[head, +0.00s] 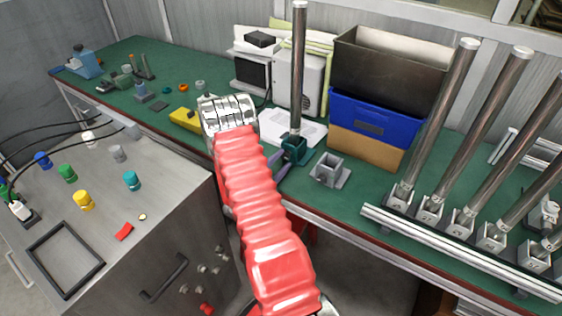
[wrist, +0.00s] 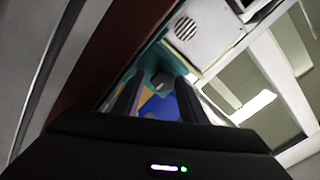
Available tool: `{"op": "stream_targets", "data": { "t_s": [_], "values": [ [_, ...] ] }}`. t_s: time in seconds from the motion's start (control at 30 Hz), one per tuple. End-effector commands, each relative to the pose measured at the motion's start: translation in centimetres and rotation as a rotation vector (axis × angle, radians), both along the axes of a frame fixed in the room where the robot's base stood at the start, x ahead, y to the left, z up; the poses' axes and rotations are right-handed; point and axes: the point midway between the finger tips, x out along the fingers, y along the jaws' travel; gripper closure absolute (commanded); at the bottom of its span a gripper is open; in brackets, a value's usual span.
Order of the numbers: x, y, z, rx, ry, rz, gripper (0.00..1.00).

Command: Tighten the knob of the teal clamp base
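The teal clamp base (head: 294,149) stands near the bench's front edge in the head view, holding an upright metal pole (head: 298,70). My red-sleeved arm reaches to the bench on its left. Most of my gripper is hidden behind the arm; purplish-grey parts that look like its fingers (head: 281,160) show at the base's left. In the wrist view my gripper (wrist: 159,80) has two dark fingers apart. A small grey part (wrist: 162,80), probably the knob, lies in line with the gap between them, with teal around it. I cannot tell whether a finger touches it.
A grey clamp base (head: 328,171) without a pole sits to the right. Behind stand a blue bin (head: 375,120), a cardboard box and a beige machine. Several poles in numbered bases stand along a metal rail (head: 460,250). A grey cabinet (head: 150,205) with coloured knobs is at left.

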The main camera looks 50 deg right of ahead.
Motion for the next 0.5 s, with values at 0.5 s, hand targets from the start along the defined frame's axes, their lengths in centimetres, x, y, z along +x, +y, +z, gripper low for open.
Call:
{"op": "stream_targets", "data": {
  "t_s": [0.5],
  "values": [
    [0.17, 0.28, 0.29, -0.006, -0.004, 0.002, 0.51]
  ]
}}
